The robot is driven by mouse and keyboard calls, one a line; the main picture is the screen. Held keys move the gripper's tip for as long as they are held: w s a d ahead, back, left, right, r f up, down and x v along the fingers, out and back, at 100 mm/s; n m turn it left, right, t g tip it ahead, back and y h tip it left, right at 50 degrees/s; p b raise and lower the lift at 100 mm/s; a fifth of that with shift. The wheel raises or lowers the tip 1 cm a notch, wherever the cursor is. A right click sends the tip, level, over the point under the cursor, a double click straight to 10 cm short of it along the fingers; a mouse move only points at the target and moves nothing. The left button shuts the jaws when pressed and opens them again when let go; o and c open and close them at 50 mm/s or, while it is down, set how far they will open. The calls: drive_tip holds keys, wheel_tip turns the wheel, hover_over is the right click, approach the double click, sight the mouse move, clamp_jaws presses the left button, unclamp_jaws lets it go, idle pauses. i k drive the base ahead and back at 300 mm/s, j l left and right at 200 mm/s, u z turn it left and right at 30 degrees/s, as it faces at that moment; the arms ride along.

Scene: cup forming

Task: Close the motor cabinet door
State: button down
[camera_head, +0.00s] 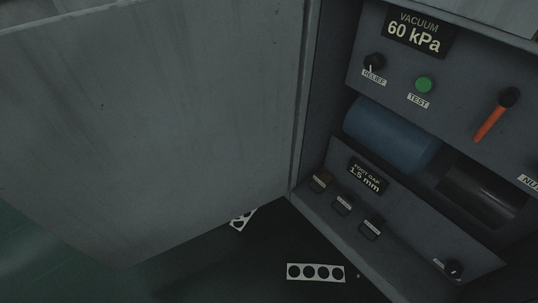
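The motor cabinet door (150,120) is a large grey panel filling the left half of the head view. It stands open, swung out to the left from its hinge edge beside the cabinet opening. The motor cabinet (320,110) is open at the right. Inside it a blue cylinder (390,135) and a dark cylinder (480,192) lie behind the panels. My gripper is not in view.
The upper panel carries a "60 kPa" display (416,34), a green TEST button (424,85) and an orange-handled lever (490,120). The lower panel carries a "1.5 mm" display (366,176) and several switches. A white strip with round holes (315,272) lies on the floor below.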

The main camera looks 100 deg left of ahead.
sight(132, 131)
drive_tip(key=k+j+z, duration=0.25)
drive_tip(key=k+z, duration=0.15)
drive_tip(key=k, duration=0.15)
drive_tip(key=k+z, duration=0.4)
drive_tip(key=k, duration=0.15)
drive_tip(key=k+l+z, duration=0.1)
drive_tip(key=k+z, duration=0.3)
drive_tip(key=k, duration=0.2)
drive_tip(key=k+u, duration=0.15)
drive_tip(key=k, duration=0.3)
drive_tip(key=k+j+u, duration=0.2)
drive_tip(key=k, duration=0.25)
drive_tip(key=k+j+u, duration=0.15)
drive_tip(key=k, duration=0.35)
drive_tip(key=i+j+u, duration=0.15)
drive_tip(key=u, duration=0.35)
drive_tip(key=i+u, duration=0.3)
drive_tip(key=u, duration=0.15)
